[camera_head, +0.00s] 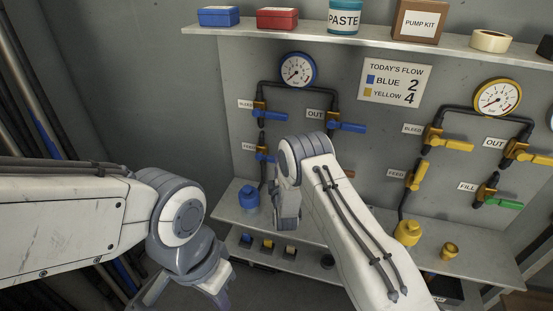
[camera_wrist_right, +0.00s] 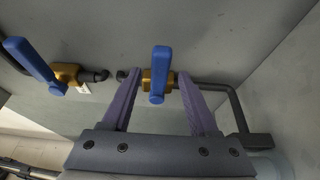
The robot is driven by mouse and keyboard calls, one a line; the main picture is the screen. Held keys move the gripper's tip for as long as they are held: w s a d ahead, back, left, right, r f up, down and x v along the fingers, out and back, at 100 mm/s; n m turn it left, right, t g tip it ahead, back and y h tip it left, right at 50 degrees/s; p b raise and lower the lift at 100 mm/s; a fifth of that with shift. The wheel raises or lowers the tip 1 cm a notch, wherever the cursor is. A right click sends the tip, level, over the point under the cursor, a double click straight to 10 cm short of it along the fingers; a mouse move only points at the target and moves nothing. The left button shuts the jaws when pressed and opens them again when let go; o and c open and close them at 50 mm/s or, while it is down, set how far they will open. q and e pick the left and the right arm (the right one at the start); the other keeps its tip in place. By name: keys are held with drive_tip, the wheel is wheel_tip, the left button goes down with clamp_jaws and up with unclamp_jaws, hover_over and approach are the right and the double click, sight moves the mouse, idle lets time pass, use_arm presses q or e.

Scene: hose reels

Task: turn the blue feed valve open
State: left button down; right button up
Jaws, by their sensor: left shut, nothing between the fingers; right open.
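The blue feed valve (camera_head: 262,153) is on the left pipe of the panel, beside a FEED label. Its handle end is partly hidden behind my right arm in the head view. In the right wrist view a blue-handled valve (camera_wrist_right: 157,78), apparently the feed valve, shows between the fingers, its handle across the pipe. My right gripper (camera_wrist_right: 165,95) is open, one finger on each side of that handle; I cannot tell whether they touch it. In the head view the right gripper (camera_head: 284,212) is in front of the panel. My left gripper (camera_head: 185,292) is shut and empty at the bottom left.
The blue bleed valve (camera_head: 260,110) and blue OUT valve (camera_head: 345,125) are above. A second blue-handled valve (camera_wrist_right: 38,65) shows left in the wrist view. A blue fitting (camera_head: 249,198) stands on the lower shelf (camera_head: 228,212). Yellow valves (camera_head: 445,142) are at right.

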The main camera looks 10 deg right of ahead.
drive_tip(key=shift+w+d, duration=0.15)
drive_tip(key=shift+w, duration=1.75)
clamp_jaws()
